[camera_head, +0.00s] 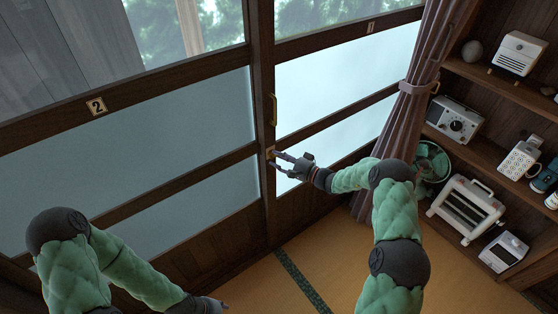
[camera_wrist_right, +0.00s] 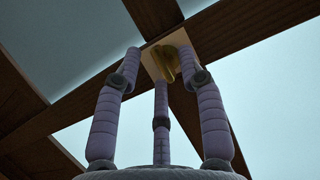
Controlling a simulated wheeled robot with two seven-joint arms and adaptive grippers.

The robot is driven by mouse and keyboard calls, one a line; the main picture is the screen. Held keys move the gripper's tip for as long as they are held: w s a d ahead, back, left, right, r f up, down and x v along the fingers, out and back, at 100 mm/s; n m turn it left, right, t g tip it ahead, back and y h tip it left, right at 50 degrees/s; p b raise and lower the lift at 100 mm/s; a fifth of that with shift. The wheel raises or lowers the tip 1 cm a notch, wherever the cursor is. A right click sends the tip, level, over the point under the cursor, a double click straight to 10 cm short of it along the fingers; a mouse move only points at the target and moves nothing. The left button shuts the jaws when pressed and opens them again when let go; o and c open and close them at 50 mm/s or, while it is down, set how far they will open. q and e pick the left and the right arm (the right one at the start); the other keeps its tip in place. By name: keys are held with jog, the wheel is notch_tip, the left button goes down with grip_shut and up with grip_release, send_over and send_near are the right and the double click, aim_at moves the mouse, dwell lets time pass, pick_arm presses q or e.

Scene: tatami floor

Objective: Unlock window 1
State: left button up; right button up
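Window 1 (camera_head: 335,91) is the right sliding panel, with dark wooden bars, frosted panes and a small "1" plate (camera_head: 370,27). A small brass lock (camera_head: 270,152) sits on its left upright, and it also shows in the right wrist view (camera_wrist_right: 166,62) as a brass knob on a pale plate. My right gripper (camera_head: 276,160) is at the lock. In the right wrist view its fingers (camera_wrist_right: 162,68) are apart around the knob; I cannot tell if they touch it. My left gripper (camera_head: 218,305) is low at the bottom edge, its fingers mostly hidden.
Window 2 (camera_head: 140,140), with its "2" plate (camera_head: 96,106), is on the left. A brass pull handle (camera_head: 273,109) is above the lock. A brown curtain (camera_head: 408,105) hangs at the right, beside a shelf (camera_head: 500,85) of appliances. A green fan (camera_head: 431,162) stands below. Tatami floor (camera_head: 262,290) is clear.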

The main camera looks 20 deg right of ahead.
grip_shut()
